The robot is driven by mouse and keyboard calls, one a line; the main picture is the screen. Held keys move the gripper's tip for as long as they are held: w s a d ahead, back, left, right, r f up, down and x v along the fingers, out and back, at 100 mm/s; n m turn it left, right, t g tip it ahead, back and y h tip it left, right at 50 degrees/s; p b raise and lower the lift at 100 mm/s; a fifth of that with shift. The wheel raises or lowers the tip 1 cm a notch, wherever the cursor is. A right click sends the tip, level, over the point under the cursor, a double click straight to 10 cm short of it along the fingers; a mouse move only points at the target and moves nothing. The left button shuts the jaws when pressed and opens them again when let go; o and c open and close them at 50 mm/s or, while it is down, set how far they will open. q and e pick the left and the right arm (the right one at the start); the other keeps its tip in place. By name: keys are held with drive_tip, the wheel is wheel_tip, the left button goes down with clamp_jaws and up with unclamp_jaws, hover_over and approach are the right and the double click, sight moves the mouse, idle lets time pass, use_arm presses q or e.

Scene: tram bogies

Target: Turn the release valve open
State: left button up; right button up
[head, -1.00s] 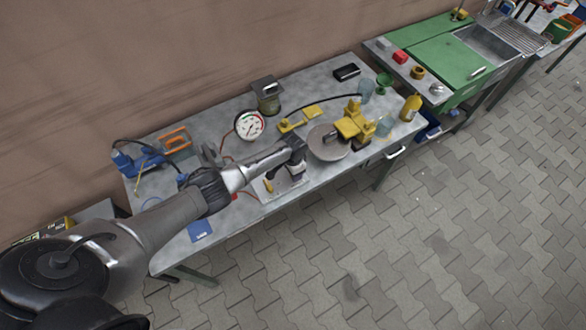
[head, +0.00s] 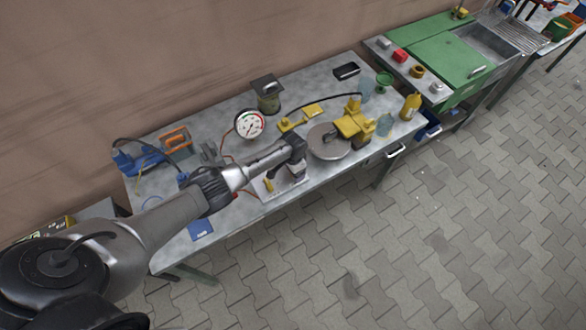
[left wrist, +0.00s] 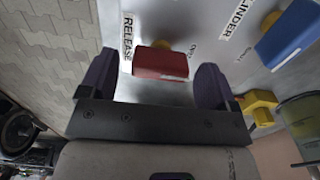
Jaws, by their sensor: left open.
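The release valve's red handle (left wrist: 160,62) shows in the left wrist view beside a printed RELEASE label (left wrist: 127,36) on a pale panel (left wrist: 195,25). My left gripper (left wrist: 155,75) is open, with one dark finger on each side of the red handle. I cannot tell whether either finger touches it. In the head view my left gripper (head: 284,184) is low over the pale panel (head: 292,190) near the bench's front edge, and hides the red handle. A round gauge (head: 250,124) stands behind the panel. My right gripper is not in view.
A blue handle (left wrist: 289,36) sits right of the red one, by a partly cut-off label. A yellow handle (head: 268,186) is beside my gripper. A grey disc with a yellow clamp (head: 352,124) stands to the right. A blue clamp (head: 140,162) lies at the bench's left end.

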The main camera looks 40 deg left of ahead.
use_arm(q)
drive_tip(key=shift+r, duration=0.1)
drive_tip(key=shift+r, duration=0.35)
wheel_tip(320, 180, up, 13)
drive_tip(key=p, duration=0.3)
idle(0.3)
